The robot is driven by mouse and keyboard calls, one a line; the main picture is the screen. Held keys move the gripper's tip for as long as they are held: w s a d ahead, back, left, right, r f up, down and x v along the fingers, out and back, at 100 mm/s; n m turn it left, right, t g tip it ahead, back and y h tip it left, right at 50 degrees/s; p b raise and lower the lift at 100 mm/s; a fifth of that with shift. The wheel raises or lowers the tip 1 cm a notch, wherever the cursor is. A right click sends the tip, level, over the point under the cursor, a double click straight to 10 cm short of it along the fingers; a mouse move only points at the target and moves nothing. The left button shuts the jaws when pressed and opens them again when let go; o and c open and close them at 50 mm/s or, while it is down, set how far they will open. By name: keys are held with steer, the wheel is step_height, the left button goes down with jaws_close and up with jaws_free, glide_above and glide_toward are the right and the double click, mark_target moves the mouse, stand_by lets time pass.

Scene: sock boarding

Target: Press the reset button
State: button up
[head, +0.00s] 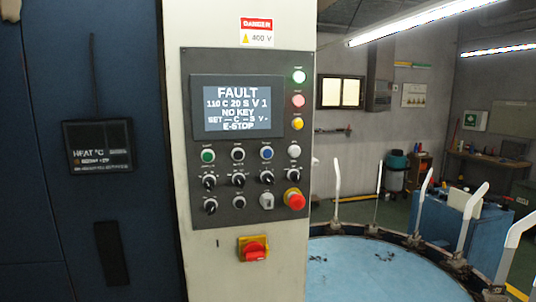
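The control panel (248,245) is a grey upright machine face with a dark button plate (225,60). Its screen (236,107) reads FAULT, NO KEY and E-STOP. A row of push buttons sits under the screen: a green button (208,156), a black button (238,154), a blue button (266,153) and a white button (294,151). The labels above them are too small to read surely, so I cannot tell which is reset. A red mushroom button (295,200) on a yellow base is at the plate's lower right. My gripper is not in view.
Green, red and yellow lamps (298,100) line the right edge. A red-yellow switch (254,249) sits below the plate. Right of the panel is a round blue table (380,275) ringed by upright white forms (466,215).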

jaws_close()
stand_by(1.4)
